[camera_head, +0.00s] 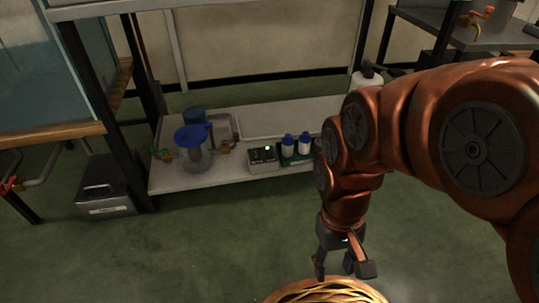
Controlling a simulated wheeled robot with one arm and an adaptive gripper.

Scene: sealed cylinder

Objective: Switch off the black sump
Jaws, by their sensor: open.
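My gripper (341,270) hangs over the green floor in front of the low shelf. It is open, with nothing between its fingers. A black box (106,180) with a handle on top and a grey lower front stands on the floor at left, beside the shelf leg. It could be the black sump, but no label can be read. My gripper is well to its right and apart from it. A small grey box (263,160) with a dark top and a pale lit spot sits on the shelf. No switch can be made out clearly on either box.
The low shelf (185,180) holds a blue-topped clear cylinder (192,146), pipework and blue-capped white bottles (288,147). A woven basket (325,291) is just below my gripper. A glass tank (45,65) stands at upper left. Floor between the black box and basket is clear.

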